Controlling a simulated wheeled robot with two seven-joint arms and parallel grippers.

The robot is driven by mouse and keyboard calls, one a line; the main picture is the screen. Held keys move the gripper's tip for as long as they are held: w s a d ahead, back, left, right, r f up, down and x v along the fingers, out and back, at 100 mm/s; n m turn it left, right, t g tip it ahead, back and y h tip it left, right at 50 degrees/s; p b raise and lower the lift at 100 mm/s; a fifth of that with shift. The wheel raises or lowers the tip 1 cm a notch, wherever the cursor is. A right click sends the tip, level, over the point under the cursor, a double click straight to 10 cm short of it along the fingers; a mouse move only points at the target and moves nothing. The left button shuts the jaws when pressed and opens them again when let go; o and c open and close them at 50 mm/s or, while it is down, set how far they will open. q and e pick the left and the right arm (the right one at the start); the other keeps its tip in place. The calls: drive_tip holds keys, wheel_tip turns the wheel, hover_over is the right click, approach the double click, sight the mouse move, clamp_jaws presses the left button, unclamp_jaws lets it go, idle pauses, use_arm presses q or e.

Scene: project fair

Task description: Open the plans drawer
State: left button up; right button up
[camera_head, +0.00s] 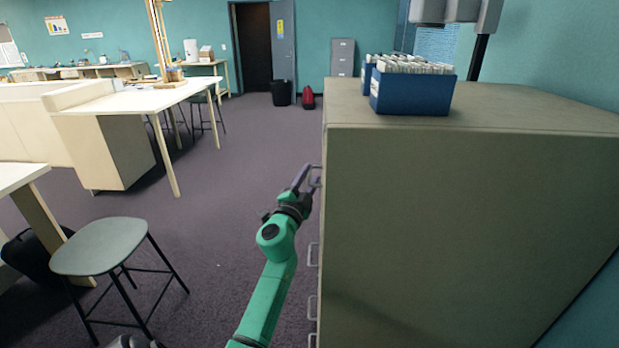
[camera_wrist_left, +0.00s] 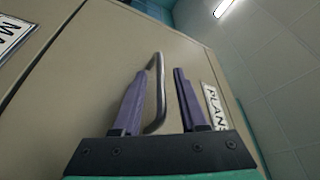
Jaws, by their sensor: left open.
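A large beige cabinet (camera_head: 450,220) stands at the right in the head view, with several drawer handles along its left edge. My left gripper (camera_head: 308,174) is at the top handle (camera_head: 315,177). In the left wrist view the same gripper (camera_wrist_left: 156,95) is open, with its two purple fingers on either side of the metal handle (camera_wrist_left: 158,90). The handle seems nearer the left finger; whether they touch I cannot tell. Beside it is a label reading "PLANS" (camera_wrist_left: 214,107) on the plans drawer front, which looks closed. My right gripper is not in view.
A blue file box (camera_head: 412,92) stands on top of the cabinet. A stool (camera_head: 103,247) is at the lower left, near white tables (camera_head: 150,98). The floor left of the cabinet is clear. Another label (camera_wrist_left: 12,36) shows at the left in the wrist view.

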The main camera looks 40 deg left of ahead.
use_arm(q)
drive_tip(key=shift+d, duration=0.1)
clamp_jaws()
idle(1.2)
